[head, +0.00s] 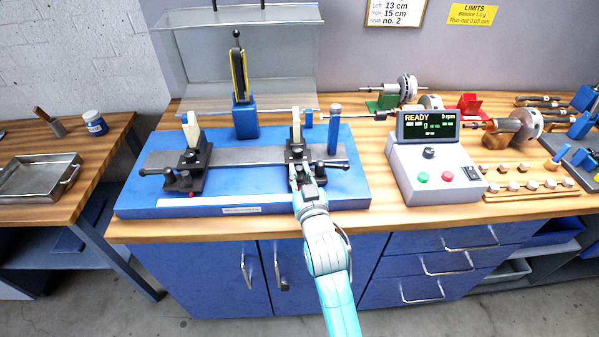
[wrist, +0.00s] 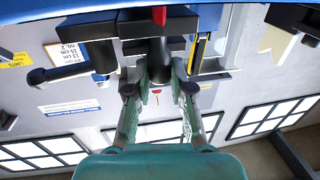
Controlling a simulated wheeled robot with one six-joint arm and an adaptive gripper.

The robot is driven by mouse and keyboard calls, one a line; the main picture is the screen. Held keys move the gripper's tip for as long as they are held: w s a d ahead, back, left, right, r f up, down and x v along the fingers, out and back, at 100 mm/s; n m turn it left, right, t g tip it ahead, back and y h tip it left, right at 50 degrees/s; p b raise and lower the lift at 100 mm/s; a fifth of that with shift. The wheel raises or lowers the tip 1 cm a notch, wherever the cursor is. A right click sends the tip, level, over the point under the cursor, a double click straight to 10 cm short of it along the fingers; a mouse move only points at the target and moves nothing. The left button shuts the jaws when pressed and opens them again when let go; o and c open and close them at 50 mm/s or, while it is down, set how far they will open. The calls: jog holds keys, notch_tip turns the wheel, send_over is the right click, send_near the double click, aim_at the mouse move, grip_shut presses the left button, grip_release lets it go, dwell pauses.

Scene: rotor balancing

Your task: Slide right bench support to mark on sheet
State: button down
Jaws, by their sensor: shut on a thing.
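The right bench support (head: 297,154) is a black block with a cream upright, standing on the grey rail (head: 245,158) of the blue bench. The left bench support (head: 187,160) stands on the same rail further left, apart from it. My gripper (head: 302,181) is at the front of the right support and shut on its dark lower part, which also shows between the fingers in the wrist view (wrist: 158,65). The exact contact is partly hidden. The sheet (head: 396,11) on the back panel reads Left 13 cm, Right 15 cm, no. 2; it also shows in the wrist view (wrist: 70,53).
A blue post (head: 334,130) stands right of the right support. A grey control box (head: 430,170) reading READY, 0 rpm is further right. A clear raised guard (head: 240,60) and a blue stand (head: 245,118) are behind. The rail between the supports is clear.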

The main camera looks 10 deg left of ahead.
jog(key=shift+a, duration=0.1)
jog(key=c, duration=1)
grip_release()
jog(key=shift+s, duration=0.1)
jog(key=v, duration=1.2)
jog(key=shift+f, duration=0.1)
